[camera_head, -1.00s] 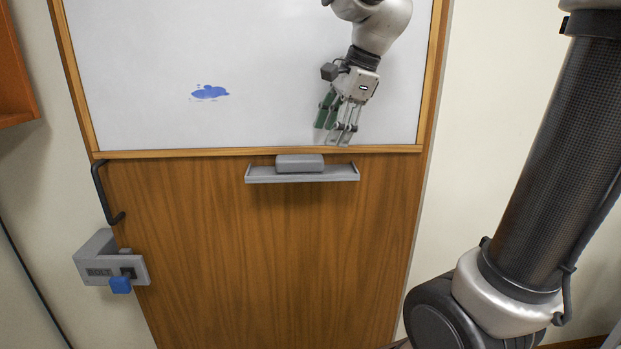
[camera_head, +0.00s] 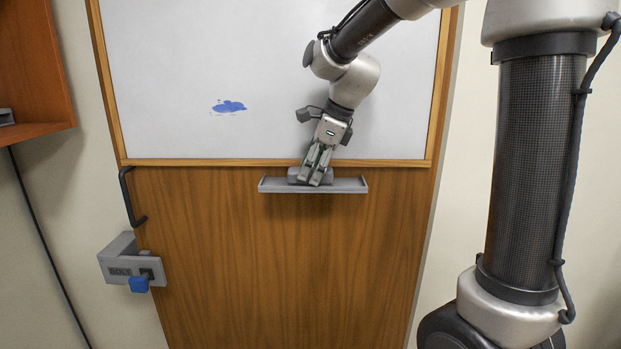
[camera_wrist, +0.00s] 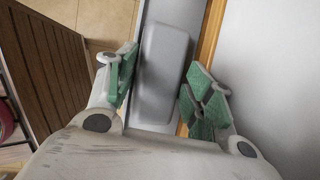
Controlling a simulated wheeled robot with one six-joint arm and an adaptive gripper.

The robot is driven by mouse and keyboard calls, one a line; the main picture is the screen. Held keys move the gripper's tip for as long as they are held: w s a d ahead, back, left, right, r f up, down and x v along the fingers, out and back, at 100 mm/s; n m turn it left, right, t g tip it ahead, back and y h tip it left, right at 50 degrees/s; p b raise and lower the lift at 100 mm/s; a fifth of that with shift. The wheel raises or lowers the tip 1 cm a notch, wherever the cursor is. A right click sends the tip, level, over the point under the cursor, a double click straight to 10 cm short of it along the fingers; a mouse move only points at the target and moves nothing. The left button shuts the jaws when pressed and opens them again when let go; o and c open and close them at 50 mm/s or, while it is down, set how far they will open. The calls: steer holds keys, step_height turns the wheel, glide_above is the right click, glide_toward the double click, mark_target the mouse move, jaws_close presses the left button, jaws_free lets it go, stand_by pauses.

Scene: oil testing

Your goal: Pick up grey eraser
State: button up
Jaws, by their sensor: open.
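The grey eraser (camera_head: 295,176) lies on the grey tray (camera_head: 346,185) under the whiteboard; my gripper covers part of it in the head view. My gripper (camera_head: 316,182) is at the eraser, pointing down. In the wrist view the eraser (camera_wrist: 160,68) lies lengthwise between and beyond the green-padded fingers of my gripper (camera_wrist: 160,88). The fingers are open, one on each side, with a visible gap on the right. I cannot tell whether the left finger touches it.
The whiteboard (camera_head: 180,60) with a blue mark (camera_head: 228,106) is above the tray on a wooden door (camera_head: 270,260). A black handle (camera_head: 130,195) and a grey bolt box (camera_head: 120,262) with a blue knob (camera_head: 138,285) are at the left. A shelf (camera_head: 35,70) juts in at upper left.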

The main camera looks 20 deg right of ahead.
steer(key=shift+f, duration=0.15)
stand_by(0.3)
steer(key=c, duration=0.7)
steer(key=shift+w+r, duration=0.1)
steer(key=shift+r, duration=0.6)
steer(key=shift+c, duration=1.2)
step_height(320, 180, up, 2)
steer(key=shift+r, duration=0.1)
steer(key=shift+s+d+r, duration=0.15)
steer(key=shift+s+d, duration=0.3)
steer(key=shift+d, duration=0.1)
steer(key=s+d, duration=1.1)
steer(key=d, duration=0.1)
steer(key=shift+d, duration=0.3)
